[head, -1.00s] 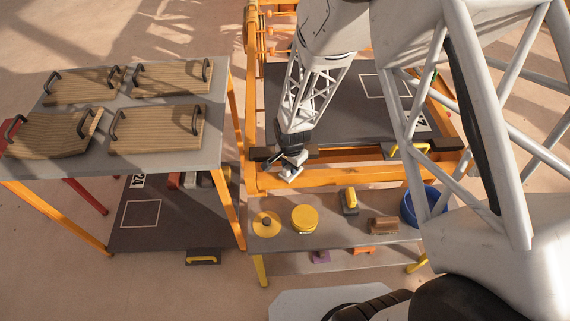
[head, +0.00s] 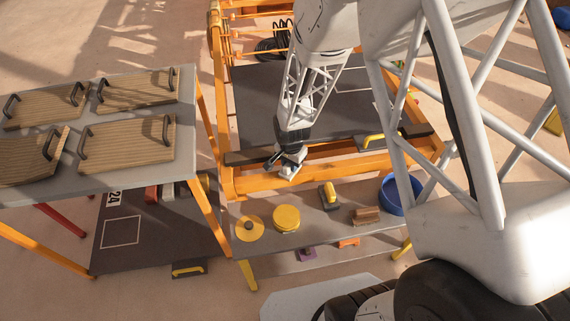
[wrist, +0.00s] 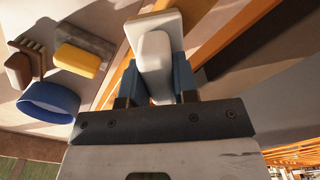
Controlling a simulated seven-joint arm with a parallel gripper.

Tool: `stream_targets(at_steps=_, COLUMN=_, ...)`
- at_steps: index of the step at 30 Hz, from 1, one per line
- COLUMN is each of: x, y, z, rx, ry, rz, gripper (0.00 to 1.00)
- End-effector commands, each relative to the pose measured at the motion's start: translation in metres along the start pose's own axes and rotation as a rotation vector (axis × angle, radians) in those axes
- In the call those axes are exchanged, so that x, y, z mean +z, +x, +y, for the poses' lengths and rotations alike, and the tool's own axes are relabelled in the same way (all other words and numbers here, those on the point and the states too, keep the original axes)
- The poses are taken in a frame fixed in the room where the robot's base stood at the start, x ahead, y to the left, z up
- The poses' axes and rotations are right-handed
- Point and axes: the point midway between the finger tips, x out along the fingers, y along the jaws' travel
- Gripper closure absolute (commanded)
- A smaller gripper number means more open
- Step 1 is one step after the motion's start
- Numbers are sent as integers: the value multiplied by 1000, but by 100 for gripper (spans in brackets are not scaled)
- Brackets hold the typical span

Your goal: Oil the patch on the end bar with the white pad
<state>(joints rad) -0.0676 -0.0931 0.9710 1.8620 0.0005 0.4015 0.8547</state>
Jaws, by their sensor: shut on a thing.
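The white pad (wrist: 157,30) is a flat plate with a rounded grip block. My gripper (wrist: 154,88) is shut on that block in the wrist view. In the head view my gripper (head: 289,157) points down at the front of the orange press frame, with the white pad (head: 287,169) under it. The orange end bar (head: 330,167) runs across that front side, and the pad overlaps it in the picture. I cannot tell whether they touch. An orange bar (wrist: 222,38) also passes behind the pad in the wrist view. I cannot make out the patch.
A low shelf in front holds a yellow disc (head: 249,229), a yellow round block (head: 286,218), a yellow-handled tool (head: 329,196), a brown brush (head: 367,216) and a blue bowl (head: 391,198). A grey table (head: 190,135) with several handled wooden boards stands left.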

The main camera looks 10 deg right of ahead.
Motion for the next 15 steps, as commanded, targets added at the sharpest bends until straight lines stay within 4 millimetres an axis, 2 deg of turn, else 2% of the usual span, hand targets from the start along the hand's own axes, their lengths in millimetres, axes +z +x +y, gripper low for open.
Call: stream_targets(at_steps=15, x=22, y=1, z=-22, rx=0, ry=-2, rz=0, gripper=95)
